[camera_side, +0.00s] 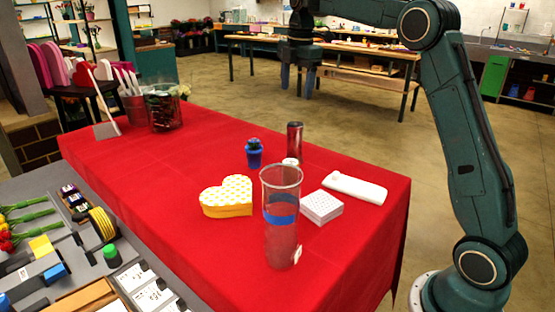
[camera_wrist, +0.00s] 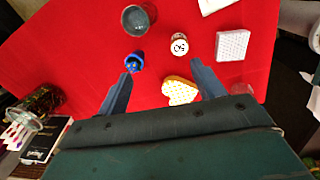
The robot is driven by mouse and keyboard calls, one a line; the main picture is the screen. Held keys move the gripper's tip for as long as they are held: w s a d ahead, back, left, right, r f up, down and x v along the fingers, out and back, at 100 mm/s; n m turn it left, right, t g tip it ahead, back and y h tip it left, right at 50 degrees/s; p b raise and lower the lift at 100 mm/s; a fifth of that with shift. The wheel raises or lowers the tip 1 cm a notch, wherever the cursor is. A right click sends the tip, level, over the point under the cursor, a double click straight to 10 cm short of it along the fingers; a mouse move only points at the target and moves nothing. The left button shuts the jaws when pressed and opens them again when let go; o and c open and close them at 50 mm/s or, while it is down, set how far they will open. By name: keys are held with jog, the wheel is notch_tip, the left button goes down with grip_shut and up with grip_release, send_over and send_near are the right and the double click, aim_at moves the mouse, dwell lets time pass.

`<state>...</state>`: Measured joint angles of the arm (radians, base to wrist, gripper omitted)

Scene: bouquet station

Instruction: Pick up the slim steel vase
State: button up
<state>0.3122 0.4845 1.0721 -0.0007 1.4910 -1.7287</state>
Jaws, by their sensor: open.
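The slim steel vase (camera_side: 294,142) stands upright near the back edge of the red table, its shiny side reflecting the red cloth. In the wrist view I look down on its round mouth (camera_wrist: 137,19) at the top, left of centre. My gripper (camera_side: 297,90) is open and empty, with its fingers pointing down. In the side view it appears above the vase, clear of it. In the wrist view the vase lies beyond my fingertips (camera_wrist: 161,70), not between them.
A small blue pot (camera_side: 254,153) and a white round can (camera_wrist: 179,44) stand close to the vase.

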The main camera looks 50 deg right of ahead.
aim_at(294, 138)
jog(key=w+d+f+n+g, duration=0.1)
jog(key=w+d+f+n, duration=0.3)
jog(key=d+f, duration=0.1)
jog(key=shift+w+d+f, duration=0.15)
jog(key=shift+d+f, duration=0.2)
jog(key=shift+d, duration=0.2)
jog(key=shift+f, duration=0.15)
jog(key=shift+f, duration=4.15)
jog(key=shift+a+f, duration=0.15)
jog(key=shift+f, duration=2.45)
jog(key=shift+r, duration=0.1)
jog(key=c, duration=1.4)
jog(key=shift+c, duration=0.2)
